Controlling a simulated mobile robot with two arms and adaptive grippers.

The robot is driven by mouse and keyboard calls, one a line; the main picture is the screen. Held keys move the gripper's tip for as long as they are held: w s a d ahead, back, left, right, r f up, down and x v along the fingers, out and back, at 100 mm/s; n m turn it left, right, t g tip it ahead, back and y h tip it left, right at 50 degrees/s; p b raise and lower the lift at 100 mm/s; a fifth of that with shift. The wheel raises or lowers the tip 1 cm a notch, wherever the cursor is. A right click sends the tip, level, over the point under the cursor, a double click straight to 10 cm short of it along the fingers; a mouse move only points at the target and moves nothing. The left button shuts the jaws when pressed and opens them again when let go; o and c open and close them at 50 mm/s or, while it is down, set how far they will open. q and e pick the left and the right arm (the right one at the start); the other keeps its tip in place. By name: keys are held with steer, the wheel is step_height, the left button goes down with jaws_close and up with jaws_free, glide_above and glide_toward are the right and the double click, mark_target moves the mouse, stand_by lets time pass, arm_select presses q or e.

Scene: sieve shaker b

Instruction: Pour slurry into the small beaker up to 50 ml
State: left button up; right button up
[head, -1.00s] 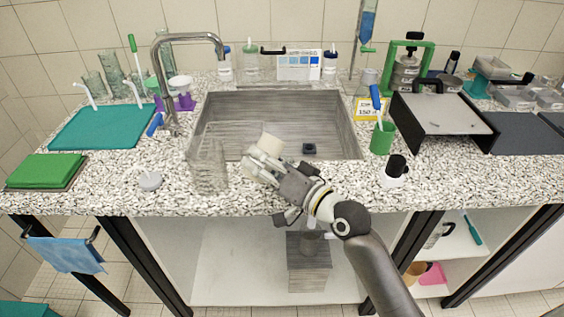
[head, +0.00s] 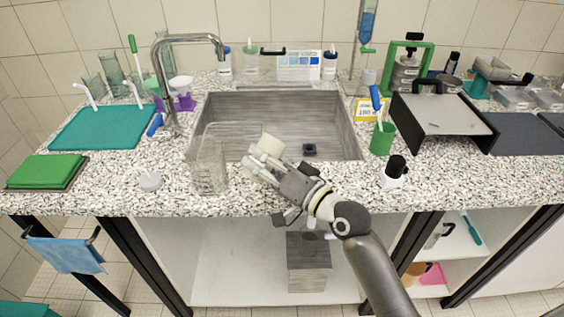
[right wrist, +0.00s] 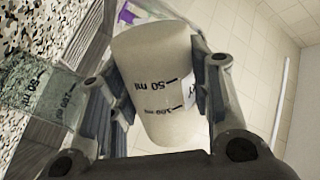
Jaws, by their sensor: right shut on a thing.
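My right gripper (head: 262,164) is shut on a cream-coloured beaker (right wrist: 158,85) with black ml marks, one reading 50 ml. The held beaker also shows in the head view (head: 269,146), tilted, above the front left of the sink. Its cream colour looks like slurry inside; the level cannot be read. A clear glass beaker (head: 209,168) stands upright on the counter left of the held one, apart from it. It also shows in the right wrist view (right wrist: 38,95) with dark ml marks, and no slurry shows in it. My left gripper is out of view.
The sink (head: 230,108) lies behind my gripper, with a tap (head: 170,75) at its left. A white bottle with a black cap (head: 394,172) and a green cup (head: 382,139) stand at the right.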

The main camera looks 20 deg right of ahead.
steer(key=shift+a+r+m+p, duration=0.1)
steer(key=shift+r+m+p, duration=0.3)
steer(key=shift+m, duration=0.3)
stand_by(1.1)
steer(key=shift+f+m, duration=0.3)
steer(key=shift+m, duration=0.5)
stand_by(1.6)
steer(key=shift+r+m+p, duration=0.45)
steer(key=shift+m+p, duration=0.2)
steer(key=shift+m, duration=0.25)
stand_by(2.4)
steer(key=shift+s+f+n+b, duration=0.1)
steer(key=shift+f+n+b, duration=0.5)
steer(key=shift+f+b, duration=0.25)
steer(key=shift+r+n, duration=0.5)
steer(key=shift+n, duration=0.1)
